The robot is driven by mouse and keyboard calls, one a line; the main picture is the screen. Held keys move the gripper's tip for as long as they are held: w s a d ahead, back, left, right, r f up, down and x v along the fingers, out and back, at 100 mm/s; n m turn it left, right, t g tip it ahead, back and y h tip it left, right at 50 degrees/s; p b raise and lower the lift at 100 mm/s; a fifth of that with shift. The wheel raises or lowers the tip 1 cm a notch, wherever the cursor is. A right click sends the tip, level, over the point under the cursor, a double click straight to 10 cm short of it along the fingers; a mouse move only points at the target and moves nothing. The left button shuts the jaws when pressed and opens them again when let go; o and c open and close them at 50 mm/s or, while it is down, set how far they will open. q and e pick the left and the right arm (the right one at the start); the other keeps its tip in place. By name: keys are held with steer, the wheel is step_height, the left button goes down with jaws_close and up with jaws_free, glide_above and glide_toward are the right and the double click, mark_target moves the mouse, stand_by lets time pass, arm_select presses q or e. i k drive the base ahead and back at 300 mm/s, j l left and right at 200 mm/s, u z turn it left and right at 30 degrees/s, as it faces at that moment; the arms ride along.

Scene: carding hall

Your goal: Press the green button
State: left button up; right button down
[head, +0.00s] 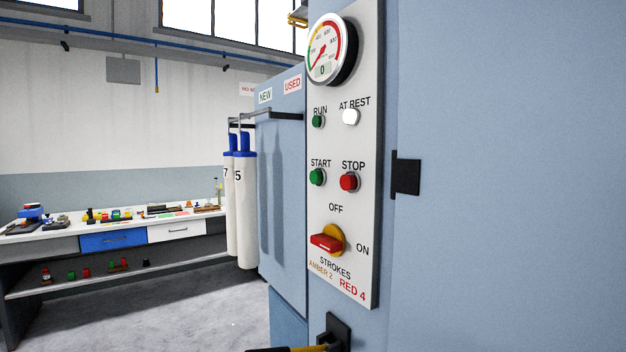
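The green button (317,177) sits under the word START on a pale control panel (370,60) fixed to a blue machine. A red button (349,182) under the word STOP is just to its right. Above them are a dark green lamp (318,121) marked RUN and a bright white lamp (351,117) marked AT REST. Below is a red switch handle (327,243) on a yellow disc, between the words OFF and ON. Neither of my grippers is in view, and nothing covers the green button.
A round gauge (331,49) tops the panel. A black latch (407,177) juts out at right. A black fitting (337,332) with a yellow-and-black bar sits below the panel. White cylinders (245,205) hang at left. A cluttered bench (45,236) stands farther left, with clear floor before it.

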mark_target(315, 177)
steer(key=i+j, duration=0.1)
steer(key=j, duration=0.3)
steer(key=i+j, duration=0.1)
steer(key=j, duration=0.35)
steer(key=i+j, duration=0.1)
steer(key=j, duration=0.3)
steer(key=i+j, duration=0.15)
steer(key=j, duration=0.3)
steer(key=i+j, duration=0.1)
steer(key=j, duration=0.3)
steer(key=i+j, duration=0.1)
steer(key=j, duration=0.35)
